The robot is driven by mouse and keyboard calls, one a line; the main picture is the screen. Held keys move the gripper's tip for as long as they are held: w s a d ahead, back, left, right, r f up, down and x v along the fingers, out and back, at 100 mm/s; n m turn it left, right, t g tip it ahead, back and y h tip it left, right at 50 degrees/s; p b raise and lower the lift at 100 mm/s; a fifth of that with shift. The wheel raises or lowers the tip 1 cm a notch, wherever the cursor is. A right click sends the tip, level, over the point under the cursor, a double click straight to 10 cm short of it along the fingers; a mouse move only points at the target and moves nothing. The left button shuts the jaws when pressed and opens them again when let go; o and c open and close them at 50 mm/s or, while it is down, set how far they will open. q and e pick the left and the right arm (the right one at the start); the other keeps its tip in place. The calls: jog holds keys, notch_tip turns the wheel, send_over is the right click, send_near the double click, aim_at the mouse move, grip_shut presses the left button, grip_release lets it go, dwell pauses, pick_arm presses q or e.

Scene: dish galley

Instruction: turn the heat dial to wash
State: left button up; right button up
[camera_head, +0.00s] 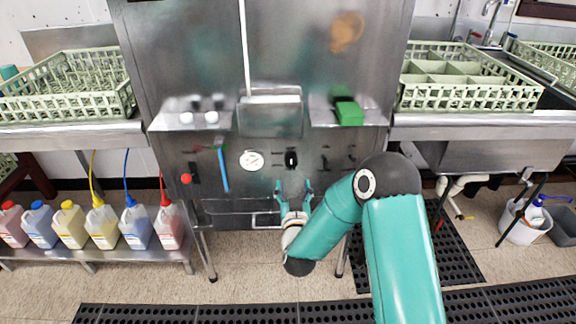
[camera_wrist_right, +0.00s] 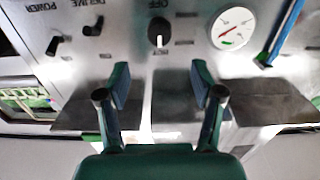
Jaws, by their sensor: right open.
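The heat dial (camera_head: 291,158) is a small black knob on the steel front panel, right of a round white gauge. In the right wrist view the dial (camera_wrist_right: 159,33) is above and beyond the fingertips, with a white mark on its lower side. An upside-down OFF label lies above it; I cannot make out a wash label. My right gripper (camera_head: 293,187) is open and empty, just below the dial in the head view. Its two fingers (camera_wrist_right: 161,82) are apart and not touching the dial. My left gripper is not in view.
The gauge (camera_head: 251,160), a blue handle (camera_head: 223,170) and a red button (camera_head: 186,178) sit left of the dial. Small black switches (camera_wrist_right: 92,18) sit on its other side. A green block (camera_head: 348,112) rests on a ledge above. Dish racks (camera_head: 470,97) flank the machine.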

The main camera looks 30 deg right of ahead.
aim_at(291, 163)
jog(key=x, duration=1)
jog(key=shift+w+d, duration=0.1)
